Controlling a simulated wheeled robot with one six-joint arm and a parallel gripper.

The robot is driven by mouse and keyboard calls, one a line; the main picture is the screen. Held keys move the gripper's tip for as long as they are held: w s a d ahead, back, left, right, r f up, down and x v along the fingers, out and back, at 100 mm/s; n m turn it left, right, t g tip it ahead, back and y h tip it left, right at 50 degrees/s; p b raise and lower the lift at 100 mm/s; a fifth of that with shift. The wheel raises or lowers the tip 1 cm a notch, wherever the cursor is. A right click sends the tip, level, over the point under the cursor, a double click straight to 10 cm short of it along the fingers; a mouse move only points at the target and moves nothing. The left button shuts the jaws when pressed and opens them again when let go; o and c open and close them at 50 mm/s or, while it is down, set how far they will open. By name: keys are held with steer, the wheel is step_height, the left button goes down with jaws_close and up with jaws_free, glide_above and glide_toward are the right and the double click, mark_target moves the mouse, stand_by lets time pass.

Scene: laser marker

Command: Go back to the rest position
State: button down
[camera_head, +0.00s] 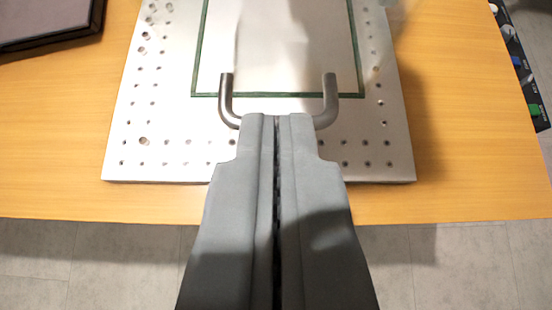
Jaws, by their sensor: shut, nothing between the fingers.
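My gripper (277,118) comes up from the bottom middle of the picture. Its two grey fingers lie side by side, shut, with only a thin dark line between them and nothing held. The fingertips are over the near part of a metal plate (190,158) with rows of holes. A dark grey bent handle shows on both sides of the fingertips, with its left end (226,95) and right end (330,95) visible. The fingers hide its middle. I cannot tell whether the fingers touch it.
The plate lies on a wooden table (60,150) whose front edge crosses below it. A green-framed panel (330,40) is on the plate. A dark tray (50,35) is at the upper left. A control strip (520,68) with coloured buttons is at the right. Grey floor (90,260) shows in front.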

steer(key=s+a+r+t, duration=0.2)
steer(key=s+a+r, duration=0.3)
steer(key=s, duration=0.5)
steer(key=s+a+r+t, duration=0.2)
steer(key=s+a+r, duration=0.4)
steer(key=s+a, duration=0.3)
steer(key=s+a+r+t, duration=0.2)
steer(key=s+a+r, duration=0.4)
steer(key=s, duration=0.7)
steer(key=shift+a, duration=0.45)
steer(key=shift+d+r, duration=0.1)
steer(key=shift+d, duration=0.05)
